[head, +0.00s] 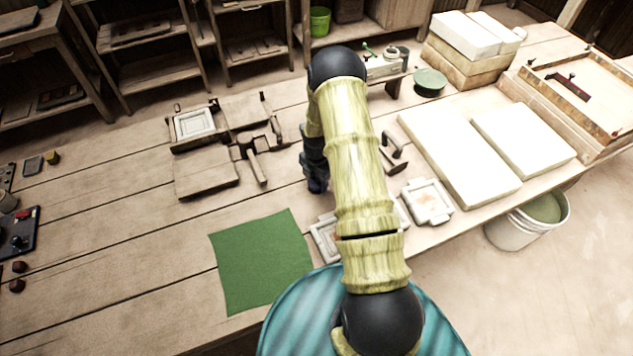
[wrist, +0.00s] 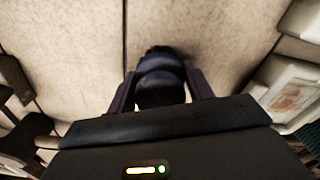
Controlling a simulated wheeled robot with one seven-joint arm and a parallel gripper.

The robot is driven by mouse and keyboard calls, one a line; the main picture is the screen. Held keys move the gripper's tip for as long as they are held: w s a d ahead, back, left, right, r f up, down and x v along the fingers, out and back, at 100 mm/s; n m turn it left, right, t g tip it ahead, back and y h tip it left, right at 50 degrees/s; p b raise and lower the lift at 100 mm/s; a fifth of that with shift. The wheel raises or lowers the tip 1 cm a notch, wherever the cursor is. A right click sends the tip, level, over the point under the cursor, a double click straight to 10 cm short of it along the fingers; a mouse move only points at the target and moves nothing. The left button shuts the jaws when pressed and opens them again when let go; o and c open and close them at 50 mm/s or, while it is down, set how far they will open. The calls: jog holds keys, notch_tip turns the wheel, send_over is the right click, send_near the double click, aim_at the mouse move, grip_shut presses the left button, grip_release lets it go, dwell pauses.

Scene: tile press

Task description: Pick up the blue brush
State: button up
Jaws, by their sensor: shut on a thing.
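The blue brush (wrist: 160,80) shows in the wrist view as a dark blue, rounded, banded body between the two fingers of my gripper (wrist: 161,88). My gripper is shut on it, with a finger against each side. The brush's far end looks nearly black, and I cannot tell whether it touches the wooden table top. In the head view my arm hides most of my gripper (head: 315,172), which is low over the middle of the table. The brush cannot be made out clearly there.
A wooden tile press (head: 245,150) stands left of my gripper. White slabs (head: 460,155) and a framed tile (head: 427,202) lie to the right. A green mat (head: 262,262) lies at the front. Bare table (head: 110,200) is free to the left.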

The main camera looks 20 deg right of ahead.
notch_tip(320, 180, up, 10)
jog(key=shift+r+b, duration=0.1)
jog(key=shift+b, duration=0.6)
jog(key=o, duration=0.3)
jog(key=shift+c, duration=1)
jog(key=shift+s+a+f+m, duration=0.15)
jog(key=shift+a+f+m, duration=0.35)
jog(key=shift+m, duration=0.3)
jog(key=s+a+f+m, duration=0.1)
jog(key=a+f+m, duration=0.1)
jog(key=m, duration=0.4)
jog(key=s+a+f+m, duration=0.2)
jog(key=a+m, duration=0.2)
jog(key=m, duration=0.2)
jog(key=s+a+f+m, duration=0.1)
jog(key=a+f+m, duration=0.1)
jog(key=m, duration=0.4)
jog(key=shift+s+a+f+m, duration=0.25)
jog(key=shift+s+a+m, duration=0.15)
jog(key=shift+a, duration=0.35)
jog(key=shift+s+a+f+m, duration=0.1)
jog(key=shift+s+a+m, duration=0.05)
jog(key=shift+m, duration=0.35)
jog(key=shift+s+a+f+m, duration=0.1)
jog(key=shift+a+m, duration=0.05)
jog(key=shift+m, duration=0.35)
